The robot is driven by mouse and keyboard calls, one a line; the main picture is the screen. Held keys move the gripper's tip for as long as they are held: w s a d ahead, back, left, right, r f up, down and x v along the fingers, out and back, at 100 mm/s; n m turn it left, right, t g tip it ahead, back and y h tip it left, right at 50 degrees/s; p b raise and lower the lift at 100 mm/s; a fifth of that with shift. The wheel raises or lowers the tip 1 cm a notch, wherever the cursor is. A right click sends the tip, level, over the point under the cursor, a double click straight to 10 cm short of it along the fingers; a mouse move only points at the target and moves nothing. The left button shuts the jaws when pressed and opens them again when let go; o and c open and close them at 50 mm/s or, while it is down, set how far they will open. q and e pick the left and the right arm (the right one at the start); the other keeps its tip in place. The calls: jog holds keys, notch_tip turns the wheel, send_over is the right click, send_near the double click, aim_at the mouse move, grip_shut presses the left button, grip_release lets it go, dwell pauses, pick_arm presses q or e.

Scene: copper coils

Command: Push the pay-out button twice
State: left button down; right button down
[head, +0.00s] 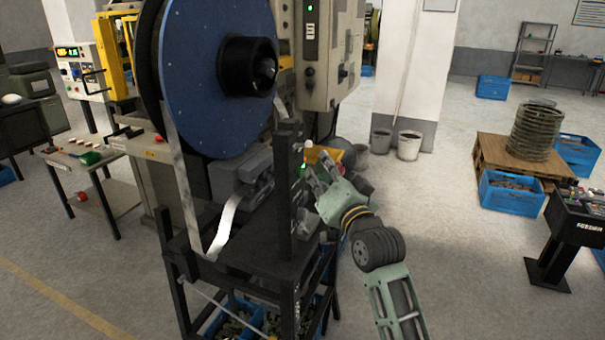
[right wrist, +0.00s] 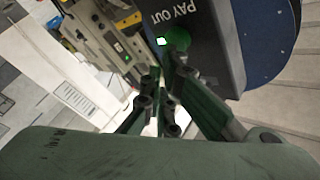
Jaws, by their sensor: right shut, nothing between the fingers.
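The pay-out button is a green round button (right wrist: 178,40) beside the white "PAY OUT" lettering (right wrist: 172,13) on a dark panel in the right wrist view. A small bright green-white light (right wrist: 161,41) shows at its left edge. My right gripper (right wrist: 160,76) is shut and empty, its fingertips just below the button in that view. I cannot tell whether they touch it. In the head view my right gripper (head: 313,170) is beside the dark upright post (head: 289,190) of the coil stand, where the button is hard to make out. My left gripper is not in view.
A large blue reel (head: 205,75) with metal strip stands over the black stand. A grey control cabinet (head: 312,60) is behind it. A pallet (head: 487,152) with a wire coil (head: 537,132) and blue crates (head: 511,192) stand right. Floor between is clear.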

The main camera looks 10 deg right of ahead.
jog(key=shift+w+a, duration=0.25)
jog(key=shift+a, duration=0.15)
dwell(0.4)
jog(key=shift+d, duration=0.1)
jog(key=shift+s+d+p, duration=0.4)
jog(key=shift+s+d, duration=0.15)
jog(key=shift+d, duration=0.15)
jog(key=s+d, duration=0.1)
jog(key=d, duration=0.1)
jog(key=s+d, duration=0.1)
jog(key=d, duration=0.1)
jog(key=shift+s+p, duration=0.4)
dwell(0.6)
